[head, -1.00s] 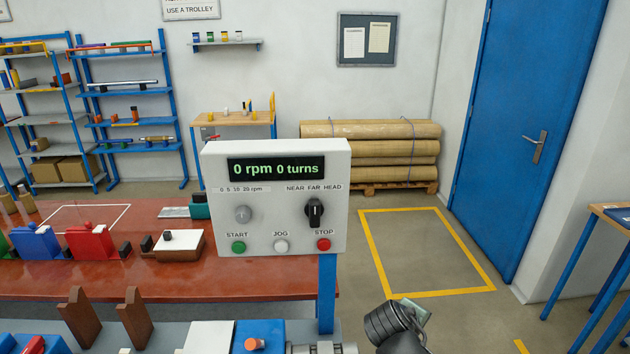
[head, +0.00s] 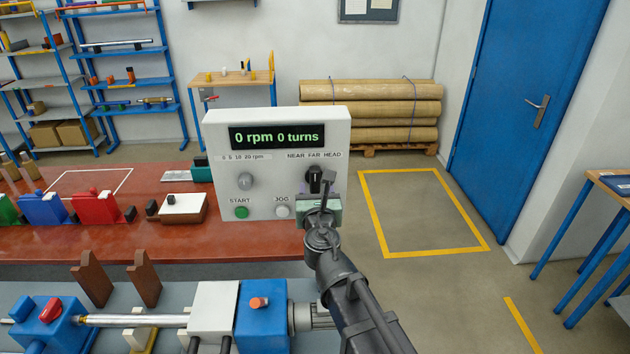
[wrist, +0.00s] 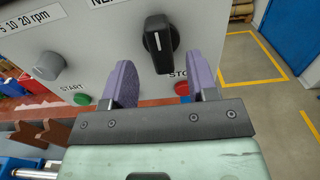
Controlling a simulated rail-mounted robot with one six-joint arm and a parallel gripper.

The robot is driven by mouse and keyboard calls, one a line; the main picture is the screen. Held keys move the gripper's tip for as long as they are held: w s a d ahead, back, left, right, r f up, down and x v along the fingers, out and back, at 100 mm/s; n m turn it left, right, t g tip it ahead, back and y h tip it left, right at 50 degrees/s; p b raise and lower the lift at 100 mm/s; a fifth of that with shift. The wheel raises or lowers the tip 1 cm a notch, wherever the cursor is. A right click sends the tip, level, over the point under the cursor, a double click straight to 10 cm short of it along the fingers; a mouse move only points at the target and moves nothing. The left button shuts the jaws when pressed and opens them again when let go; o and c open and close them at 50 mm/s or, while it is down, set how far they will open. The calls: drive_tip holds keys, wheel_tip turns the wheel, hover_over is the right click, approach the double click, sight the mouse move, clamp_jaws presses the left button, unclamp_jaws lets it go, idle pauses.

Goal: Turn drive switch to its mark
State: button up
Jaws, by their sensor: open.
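The drive switch is a black knob with a white pointer line on the grey control box (head: 217,185), under the printed words NEAR FAR HEAD. In the head view the top of the black knob (head: 315,174) shows above my gripper (head: 322,200), which hides its lower part. In the wrist view the black knob (wrist: 160,43) stands with its line near vertical. My gripper (wrist: 160,85) is open, its two purple fingers below and to either side of the knob, apart from it. The STOP button is partly behind the right finger.
The grey knob (head: 245,181), green START button (head: 241,212) and pale JOG button (head: 282,211) are left of the switch on the same box. The display reads 0 rpm 0 turns. A bench machine with a blue block (head: 262,318) lies below.

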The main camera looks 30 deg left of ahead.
sight(315, 182)
drive_tip(key=x, duration=0.4)
drive_tip(key=shift+w+a, duration=0.2)
drive_tip(key=shift+w, duration=0.1)
drive_tip(key=shift+c, duration=0.4)
drive_tip(key=c, duration=0.8)
drive_tip(key=shift+c, duration=0.2)
